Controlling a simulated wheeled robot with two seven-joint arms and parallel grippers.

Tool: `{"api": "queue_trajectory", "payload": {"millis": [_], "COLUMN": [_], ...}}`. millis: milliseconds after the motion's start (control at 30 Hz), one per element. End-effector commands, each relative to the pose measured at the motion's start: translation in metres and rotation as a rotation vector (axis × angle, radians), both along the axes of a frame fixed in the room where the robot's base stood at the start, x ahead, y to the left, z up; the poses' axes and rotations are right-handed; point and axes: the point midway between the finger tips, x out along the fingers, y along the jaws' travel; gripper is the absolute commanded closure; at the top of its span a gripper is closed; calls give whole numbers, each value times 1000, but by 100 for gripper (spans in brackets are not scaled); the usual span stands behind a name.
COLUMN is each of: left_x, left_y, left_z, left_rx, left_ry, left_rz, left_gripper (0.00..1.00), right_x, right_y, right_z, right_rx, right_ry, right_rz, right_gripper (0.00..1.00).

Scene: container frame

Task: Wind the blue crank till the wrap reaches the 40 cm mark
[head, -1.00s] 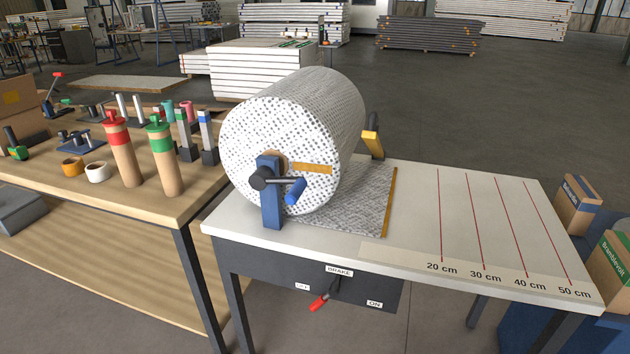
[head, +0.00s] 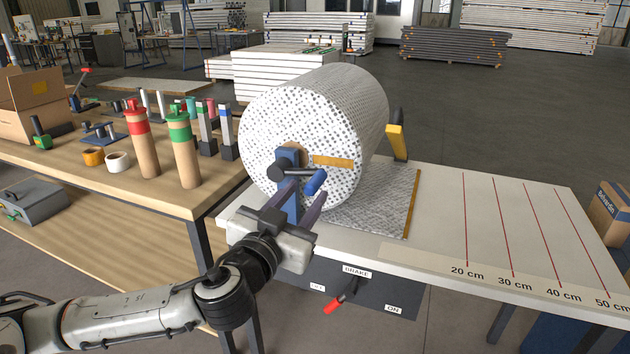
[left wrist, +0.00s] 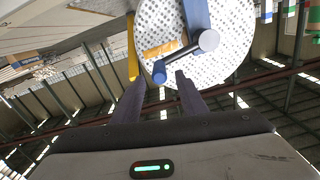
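The white dotted wrap roll (head: 290,120) sits in a blue stand. Its crank, with a dark arm and blue handle (head: 316,182), points right; the handle also shows in the left wrist view (left wrist: 159,73). My left gripper (head: 305,190) is open, its fingertips just short of the handle. In the left wrist view (left wrist: 158,85) the handle appears between the fingertip lines, not clamped. The wrap lies flat on the table, its orange leading edge (head: 411,203) left of the 20 cm line (head: 465,218). The 40 cm line (head: 542,235) is farther right. My right gripper is out of view.
The brake lever (head: 333,306) under the table's front edge leans left, toward the OFF label. A yellow-and-black lever (head: 396,138) stands behind the roll. The left workbench holds red-topped (head: 139,125) and green-topped (head: 183,150) tubes. The marked tabletop is bare.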

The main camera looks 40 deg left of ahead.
Motion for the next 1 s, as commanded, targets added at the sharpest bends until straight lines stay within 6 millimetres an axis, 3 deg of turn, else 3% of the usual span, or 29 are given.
{"api": "queue_trajectory", "payload": {"millis": [100,300,733,967,1000], "left_x": [22,48,58,58,58], "left_y": [6,11,13,13,13], "left_z": [3,1,-1,-1,-1], "left_rx": [0,-1,-1,-1,-1], "left_ry": [-1,1,3,3,3], "left_rz": [2,0,-3,-2,-2], "left_gripper": [61,61,61,100,100], "right_x": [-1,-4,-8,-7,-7], "right_y": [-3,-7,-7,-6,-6], "right_z": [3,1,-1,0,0], "right_rx": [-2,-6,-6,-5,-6], "right_ry": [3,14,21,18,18], "right_rz": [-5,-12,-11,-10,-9], "right_gripper": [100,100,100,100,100]}}
